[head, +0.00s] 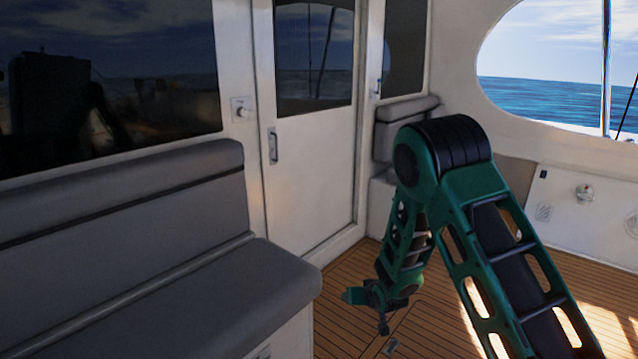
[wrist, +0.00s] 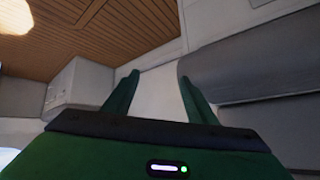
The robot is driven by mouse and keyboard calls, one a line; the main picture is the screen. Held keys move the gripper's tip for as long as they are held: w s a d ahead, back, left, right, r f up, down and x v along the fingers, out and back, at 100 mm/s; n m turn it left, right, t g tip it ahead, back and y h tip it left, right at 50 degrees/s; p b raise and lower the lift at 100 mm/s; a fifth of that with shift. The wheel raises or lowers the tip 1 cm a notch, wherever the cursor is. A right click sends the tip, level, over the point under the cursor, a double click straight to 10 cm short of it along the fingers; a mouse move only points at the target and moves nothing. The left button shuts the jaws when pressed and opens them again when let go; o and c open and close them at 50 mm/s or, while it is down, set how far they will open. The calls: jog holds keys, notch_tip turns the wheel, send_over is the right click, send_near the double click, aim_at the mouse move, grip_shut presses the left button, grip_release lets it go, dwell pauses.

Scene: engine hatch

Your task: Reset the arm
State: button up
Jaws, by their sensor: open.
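My green arm reaches up from the lower right in the head view, bends at a dark elbow, and folds down toward the deck. My gripper (head: 368,304) hangs low over the wooden floor, in front of the white door. In the wrist view my gripper (wrist: 158,88) shows two green fingers spread apart, with nothing between them. It is open and empty.
A grey cushioned bench (head: 150,270) stands on the left. A white door (head: 312,160) with a handle is behind my arm, and a small grey seat (head: 400,115) is beside it. A floor hatch outline with a dark latch (head: 390,345) lies in the wooden deck (head: 350,280).

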jog(key=s+d+r+m+g+h, duration=0.2)
jog(key=s+d+r, duration=0.65)
jog(key=d, duration=0.35)
jog(key=s+d+r+m+g+h, duration=0.1)
jog(key=s+d+r+g+h, duration=0.1)
jog(key=s+d+r, duration=0.8)
jog(key=s+d+r+m+g, duration=0.1)
jog(key=s+d+r, duration=0.1)
jog(key=s, duration=0.7)
jog(key=s+d+r+m+g+y, duration=0.1)
jog(key=s+d+r+g, duration=0.1)
jog(key=s, duration=0.8)
jog(key=s+d+r+m+g, duration=0.1)
jog(key=s+d+r+m, duration=0.1)
jog(key=s, duration=0.8)
jog(key=shift+d+r+g+y, duration=0.35)
jog(key=shift+r+g+y, duration=0.05)
jog(key=shift+r, duration=0.3)
